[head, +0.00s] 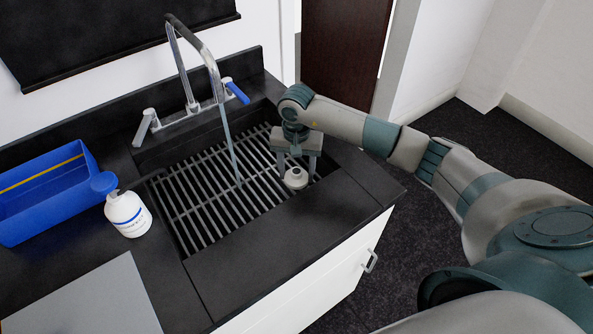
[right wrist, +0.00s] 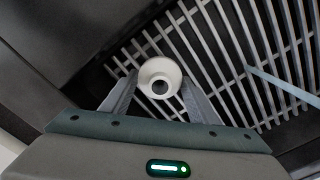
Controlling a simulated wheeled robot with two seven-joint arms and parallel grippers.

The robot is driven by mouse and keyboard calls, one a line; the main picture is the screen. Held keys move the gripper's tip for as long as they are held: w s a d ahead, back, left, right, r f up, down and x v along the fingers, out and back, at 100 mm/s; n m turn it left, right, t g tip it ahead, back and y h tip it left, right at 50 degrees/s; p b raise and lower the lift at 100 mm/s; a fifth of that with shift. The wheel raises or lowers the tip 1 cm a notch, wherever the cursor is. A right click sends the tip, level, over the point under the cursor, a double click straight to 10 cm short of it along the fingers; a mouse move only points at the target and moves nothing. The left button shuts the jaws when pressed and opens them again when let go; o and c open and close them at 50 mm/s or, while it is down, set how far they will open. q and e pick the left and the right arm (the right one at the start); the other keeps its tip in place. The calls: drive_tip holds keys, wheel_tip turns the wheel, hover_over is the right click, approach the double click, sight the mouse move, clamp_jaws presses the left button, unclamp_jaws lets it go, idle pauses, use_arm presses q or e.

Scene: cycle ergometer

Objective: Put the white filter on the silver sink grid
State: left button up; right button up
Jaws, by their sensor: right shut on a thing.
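The white filter (head: 296,178) is a small round white piece with a dark hole in its middle. It is between the fingers of my right gripper (head: 297,168), which is shut on it, over the right end of the silver sink grid (head: 205,195). In the right wrist view the filter (right wrist: 160,78) shows between the two fingers, with the grid bars (right wrist: 225,55) behind it. I cannot tell whether the filter touches the bars. My left gripper is not in view.
A faucet (head: 205,60) with a blue handle stands behind the sink, and a thin stream falls onto the grid. A white bottle (head: 128,214) with a blue cap and a blue bin (head: 45,195) stand left of the sink. The black counter's front edge is close to the gripper.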

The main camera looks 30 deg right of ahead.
sight(297, 170)
drive_tip(key=o, duration=1)
drive_tip(key=shift+f, duration=0.1)
drive_tip(key=shift+r, duration=0.25)
drive_tip(key=shift+r, duration=0.35)
drive_tip(key=shift+r+b, duration=2.2)
drive_tip(key=shift+r, duration=3.35)
